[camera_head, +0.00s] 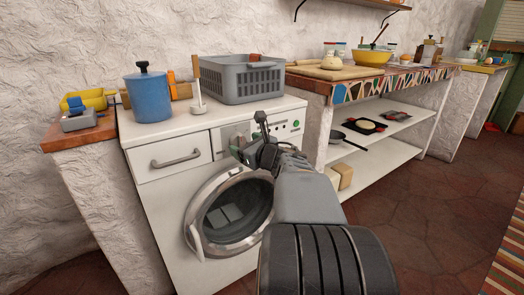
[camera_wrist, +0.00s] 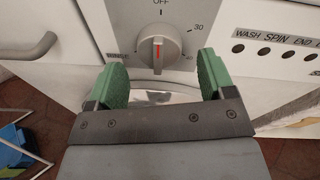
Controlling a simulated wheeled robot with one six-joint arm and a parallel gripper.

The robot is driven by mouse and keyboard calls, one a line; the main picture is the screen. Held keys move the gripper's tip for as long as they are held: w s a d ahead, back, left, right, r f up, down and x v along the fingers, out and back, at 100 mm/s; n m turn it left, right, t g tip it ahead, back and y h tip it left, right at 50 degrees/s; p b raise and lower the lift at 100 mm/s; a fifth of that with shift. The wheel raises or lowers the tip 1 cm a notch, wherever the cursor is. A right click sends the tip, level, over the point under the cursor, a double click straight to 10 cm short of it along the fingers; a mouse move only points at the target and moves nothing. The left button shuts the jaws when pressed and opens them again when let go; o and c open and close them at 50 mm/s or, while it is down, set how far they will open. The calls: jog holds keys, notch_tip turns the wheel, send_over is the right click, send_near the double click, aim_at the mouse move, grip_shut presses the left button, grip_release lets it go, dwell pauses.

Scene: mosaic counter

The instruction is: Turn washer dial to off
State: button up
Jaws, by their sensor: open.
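The line runs roughly upright, in line with the OFF mark above; which end is the pointer I cannot tell for sure. Marks for 30 and 40 are to the right. My gripper (camera_wrist: 163,70) is open and empty, its two green fingers on either side below the dial, apart from it. In the head view my gripper (camera_head: 248,134) is before the control panel and largely hides the dial.
A drawer handle (camera_wrist: 30,47) sticks out left of the dial. A panel with WASH, SPIN and END labels (camera_wrist: 275,36) is at the right. On the washer top stand a blue pot (camera_head: 148,97) and a grey basket (camera_head: 240,85). Open shelves (camera_head: 375,150) are to the right.

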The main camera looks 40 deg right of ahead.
jog(key=s+r+p, duration=0.1)
jog(key=s+p, duration=0.1)
jog(key=s, duration=0.9)
jog(key=shift+s+a+r+p, duration=0.25)
jog(key=shift+s+a+p, duration=0.1)
jog(key=shift+a, duration=0.1)
jog(key=shift+w, duration=0.1)
